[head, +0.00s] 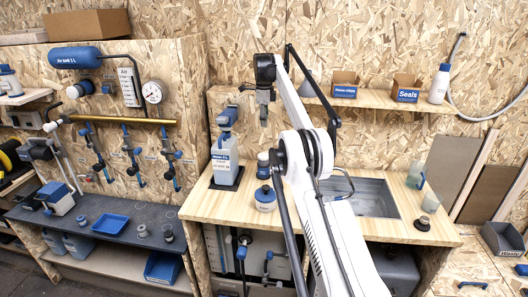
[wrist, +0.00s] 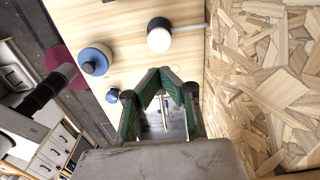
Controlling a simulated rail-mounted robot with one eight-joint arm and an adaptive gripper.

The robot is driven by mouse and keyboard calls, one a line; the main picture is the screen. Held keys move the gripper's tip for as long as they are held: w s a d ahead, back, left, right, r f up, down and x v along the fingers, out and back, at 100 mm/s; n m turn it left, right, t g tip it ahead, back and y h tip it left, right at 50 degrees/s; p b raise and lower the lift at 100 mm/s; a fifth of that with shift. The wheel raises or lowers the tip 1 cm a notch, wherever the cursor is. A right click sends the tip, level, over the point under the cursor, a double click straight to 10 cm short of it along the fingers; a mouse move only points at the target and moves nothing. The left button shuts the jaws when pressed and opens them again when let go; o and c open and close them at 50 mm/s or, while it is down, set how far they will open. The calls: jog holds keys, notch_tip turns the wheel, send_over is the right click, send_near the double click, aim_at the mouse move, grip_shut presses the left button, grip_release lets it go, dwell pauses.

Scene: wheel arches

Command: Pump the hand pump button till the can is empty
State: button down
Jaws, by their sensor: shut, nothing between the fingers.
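A white can (head: 224,158) with a blue label stands upright in a dark tray (head: 227,183) at the left end of the wooden counter. A blue and grey pump head (head: 227,117) sits on its top. My gripper (head: 264,120) points down above the counter, to the right of the pump head in the picture and apart from it. In the wrist view the green fingers of my gripper (wrist: 162,72) meet at the tips with nothing between them. I cannot tell for certain which round top in the wrist view belongs to the can.
Blue-lidded jars (head: 265,199) stand on the counter near the sink (head: 362,197). A shelf (head: 375,100) with small boxes (head: 407,88) and a white bottle (head: 440,84) runs along the back wall. A panel with pipes and valves (head: 130,150) stands to the left.

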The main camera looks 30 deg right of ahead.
aim_at(264, 155)
notch_tip(264, 155, down, 14)
jog(key=shift+r+p, duration=0.1)
jog(key=shift+p, duration=0.4)
dwell(0.4)
notch_tip(264, 155, down, 4)
jog(key=b, duration=0.2)
jog(key=shift+r+b, duration=0.25)
jog(key=shift+b, duration=0.05)
notch_tip(264, 155, up, 14)
jog(key=shift+r, duration=0.15)
dwell(0.4)
jog(key=shift+f+b, duration=2.45)
jog(key=shift+f, duration=2.5)
